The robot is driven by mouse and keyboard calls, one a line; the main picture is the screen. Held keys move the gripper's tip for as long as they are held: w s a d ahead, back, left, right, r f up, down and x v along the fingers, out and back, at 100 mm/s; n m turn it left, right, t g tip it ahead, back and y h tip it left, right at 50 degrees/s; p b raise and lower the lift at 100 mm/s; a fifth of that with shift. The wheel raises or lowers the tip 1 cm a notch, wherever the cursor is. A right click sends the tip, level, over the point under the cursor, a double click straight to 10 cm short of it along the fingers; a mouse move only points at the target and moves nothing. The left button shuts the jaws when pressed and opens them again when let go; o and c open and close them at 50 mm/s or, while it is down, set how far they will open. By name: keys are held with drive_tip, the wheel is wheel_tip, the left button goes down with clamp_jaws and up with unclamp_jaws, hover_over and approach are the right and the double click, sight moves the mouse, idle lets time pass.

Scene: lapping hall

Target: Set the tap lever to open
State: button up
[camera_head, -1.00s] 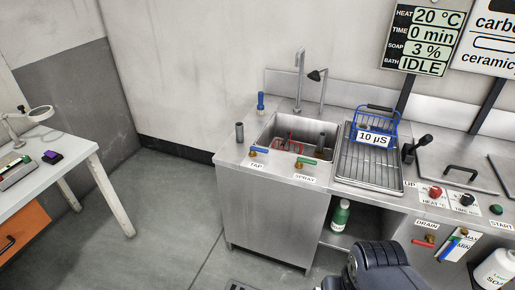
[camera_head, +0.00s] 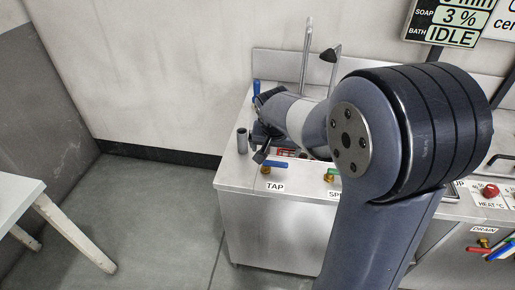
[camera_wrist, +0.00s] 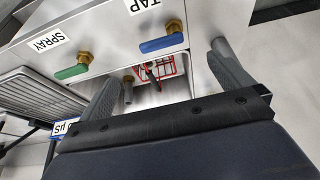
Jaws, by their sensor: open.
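The tap lever (camera_head: 275,163) is a blue handle on a brass valve, on the sink unit's front beside the TAP label (camera_head: 274,187). It lies roughly level, pointing right from its valve. In the wrist view the blue lever (camera_wrist: 160,44) is beyond my fingertips, near the middle. My gripper (camera_wrist: 165,62) is open, its fingers spread wide with nothing between them touching. In the head view the arm reaches over the sink; one finger shows just above the lever, apart from it as far as I can tell.
The green spray lever (camera_wrist: 70,72) sits beside the tap lever. A red basket (camera_wrist: 170,65) is in the sink. A grey cylinder (camera_head: 242,140) stands on the counter's left corner. A drying rack (camera_wrist: 25,95) lies at the wrist view's left. Floor left of the unit is clear.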

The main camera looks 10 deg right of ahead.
sight(275, 163)
drive_tip(key=x, duration=1)
drive_tip(key=shift+w+f, duration=0.3)
drive_tip(key=c, duration=1.4)
